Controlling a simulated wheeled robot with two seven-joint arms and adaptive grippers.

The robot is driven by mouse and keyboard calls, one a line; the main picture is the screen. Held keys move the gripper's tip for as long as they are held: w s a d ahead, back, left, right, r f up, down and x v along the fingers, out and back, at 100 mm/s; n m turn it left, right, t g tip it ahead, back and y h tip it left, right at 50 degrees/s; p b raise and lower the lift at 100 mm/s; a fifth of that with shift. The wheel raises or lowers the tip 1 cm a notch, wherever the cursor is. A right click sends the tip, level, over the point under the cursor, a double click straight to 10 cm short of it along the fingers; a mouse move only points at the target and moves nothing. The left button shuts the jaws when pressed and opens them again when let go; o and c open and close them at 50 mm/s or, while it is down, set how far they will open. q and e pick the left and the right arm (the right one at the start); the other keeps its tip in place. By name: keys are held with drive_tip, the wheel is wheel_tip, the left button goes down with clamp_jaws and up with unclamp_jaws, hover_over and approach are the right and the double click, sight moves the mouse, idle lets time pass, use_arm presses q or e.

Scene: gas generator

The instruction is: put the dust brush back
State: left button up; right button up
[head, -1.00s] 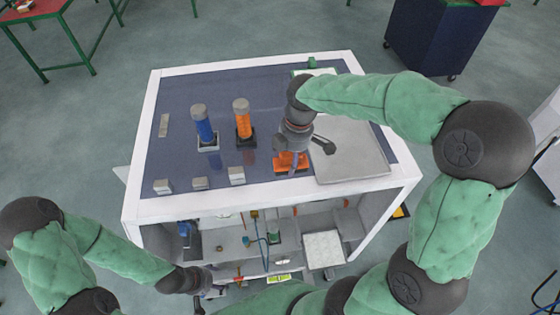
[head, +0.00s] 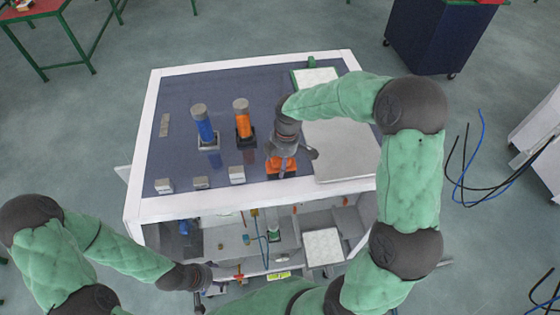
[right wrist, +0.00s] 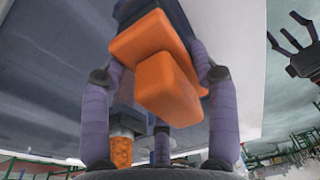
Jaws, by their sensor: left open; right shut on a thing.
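My right gripper (head: 282,160) is over the table's dark top, between the orange cylinder and the pale panel. It is shut on an orange block-shaped thing with a dark part, which I take to be the dust brush (head: 280,168). In the right wrist view the brush (right wrist: 168,80) sits between the gripper's fingers (right wrist: 158,100), its dark part at the top of the picture. The fingers partly hide it in the head view. My left gripper (head: 200,302) is open and low, by the front of the cabinet, and only partly visible.
Small grey blocks (head: 237,175) line the front edge. A pale panel (head: 342,148) covers the right side. The open shelf below (head: 235,238) holds several items.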

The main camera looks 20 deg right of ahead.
drive_tip(key=shift+f, duration=0.15)
drive_tip(key=o, duration=1.1)
drive_tip(key=r, duration=0.4)
drive_tip(key=d+r, duration=0.1)
drive_tip(key=r, duration=0.7)
drive_tip(key=shift+s+d+r+b, duration=0.15)
drive_tip(key=shift+d+r+b, duration=0.05)
drive_tip(key=shift+b, duration=0.15)
